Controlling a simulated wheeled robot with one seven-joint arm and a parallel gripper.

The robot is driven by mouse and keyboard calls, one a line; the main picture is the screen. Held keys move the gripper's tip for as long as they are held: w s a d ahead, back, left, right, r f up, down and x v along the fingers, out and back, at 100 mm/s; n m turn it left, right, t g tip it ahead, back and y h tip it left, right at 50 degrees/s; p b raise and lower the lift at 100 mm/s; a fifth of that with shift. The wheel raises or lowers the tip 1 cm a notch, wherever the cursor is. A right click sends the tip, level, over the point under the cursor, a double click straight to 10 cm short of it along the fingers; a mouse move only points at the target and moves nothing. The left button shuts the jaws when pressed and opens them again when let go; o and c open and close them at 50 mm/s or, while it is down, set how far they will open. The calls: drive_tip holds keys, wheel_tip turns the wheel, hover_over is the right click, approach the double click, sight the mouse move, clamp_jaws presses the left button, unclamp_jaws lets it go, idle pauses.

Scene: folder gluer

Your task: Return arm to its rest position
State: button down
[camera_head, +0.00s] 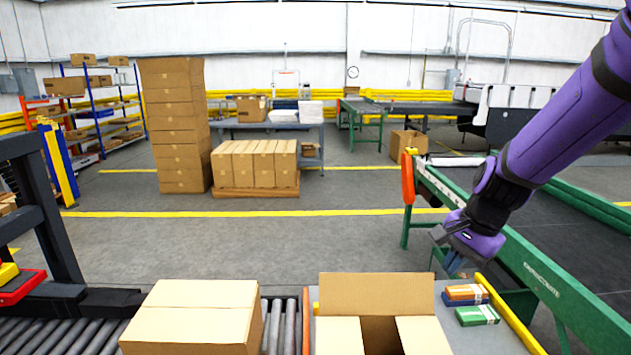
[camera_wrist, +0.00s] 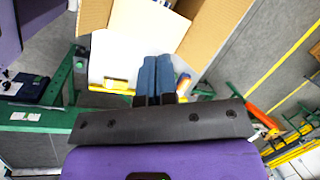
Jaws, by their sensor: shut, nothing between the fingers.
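My purple arm reaches in from the upper right in the head view. My gripper (camera_head: 456,264) hangs above the right side of the table, behind and above the small orange and blue packs (camera_head: 466,293) and the green pack (camera_head: 477,315). In the wrist view the two blue fingers of my gripper (camera_wrist: 157,80) lie side by side, shut with nothing between them. An open carton (camera_head: 378,295) with its flaps up stands on the table left of my gripper; it also shows beyond the fingers in the wrist view (camera_wrist: 207,38).
A closed carton (camera_head: 196,312) sits on the roller conveyor (camera_head: 68,338) at the front left. A green-framed belt conveyor (camera_head: 539,277) runs close behind and right of my gripper. A yellow rail (camera_head: 508,313) edges the table.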

drive_tip(key=s+d+r+n+t+h, duration=0.1)
drive_tip(key=s+r+n, duration=0.4)
drive_tip(key=s, duration=0.5)
drive_tip(key=s+d+r+n+t+h, duration=0.1)
drive_tip(key=s+d+r+n+t, duration=0.1)
drive_tip(key=s+r+n, duration=0.3)
drive_tip(key=s+d+r, duration=0.1)
drive_tip(key=s+r, duration=0.3)
drive_tip(key=r, duration=0.1)
drive_tip(key=shift+s+d+r+t+h, duration=0.15)
drive_tip(key=shift+s+r+t+h, duration=0.05)
drive_tip(key=shift+s+t+h, duration=0.15)
